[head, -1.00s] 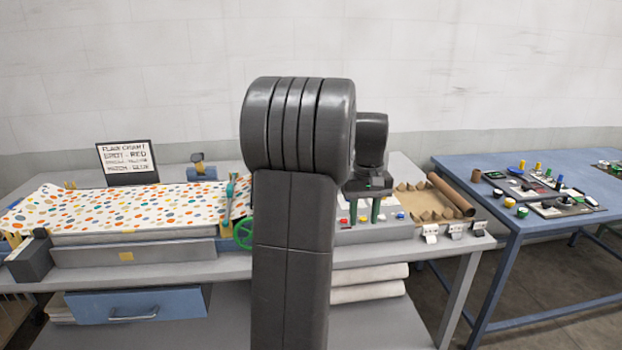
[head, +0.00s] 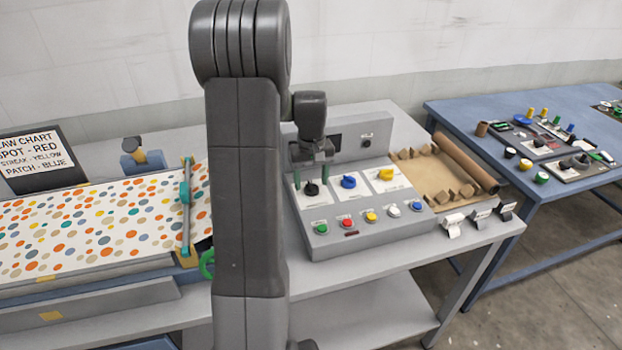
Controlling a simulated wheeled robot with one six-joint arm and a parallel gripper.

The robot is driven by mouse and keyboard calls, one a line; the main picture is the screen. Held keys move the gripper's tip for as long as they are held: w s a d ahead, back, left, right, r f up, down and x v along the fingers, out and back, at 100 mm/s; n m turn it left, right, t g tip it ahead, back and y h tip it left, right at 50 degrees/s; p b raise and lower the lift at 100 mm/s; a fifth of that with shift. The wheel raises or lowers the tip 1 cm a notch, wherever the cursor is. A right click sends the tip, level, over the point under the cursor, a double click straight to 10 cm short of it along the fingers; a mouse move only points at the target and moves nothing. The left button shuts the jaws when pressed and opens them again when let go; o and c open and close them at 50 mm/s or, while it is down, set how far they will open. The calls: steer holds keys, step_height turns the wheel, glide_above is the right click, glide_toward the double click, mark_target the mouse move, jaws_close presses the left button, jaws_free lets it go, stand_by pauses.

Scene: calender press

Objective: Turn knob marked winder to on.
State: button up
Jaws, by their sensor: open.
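The grey control panel (head: 371,237) stands on the grey bench right of my arm. Its upper row has a black knob (head: 312,189), a blue knob (head: 348,181) and a yellow knob (head: 385,174), each on a white plate. The plate lettering is too small to read, so I cannot tell which is marked winder. My gripper (head: 311,178) points down with its two green-tipped fingers apart, one on each side of the black knob in the picture. I cannot tell whether they touch it. The gripper is open and holds nothing.
Several coloured push buttons (head: 370,216) line the panel's lower front. A tray with a brown tube (head: 465,163) lies right of it. A spotted sheet (head: 100,225) and green wheel (head: 207,264) are left of my arm. A blue table (head: 455,110) stands at right.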

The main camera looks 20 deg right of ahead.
steer(key=shift+s+f, duration=0.2)
steer(key=shift+f, duration=0.1)
steer(key=c, duration=1)
steer(key=shift+m, duration=0.4)
steer(key=m, duration=0.5)
steer(key=shift+w+m+b, duration=0.1)
steer(key=shift+m+b, duration=0.2)
steer(key=shift+b, duration=0.05)
steer(key=m, duration=0.5)
steer(key=shift+m, duration=0.4)
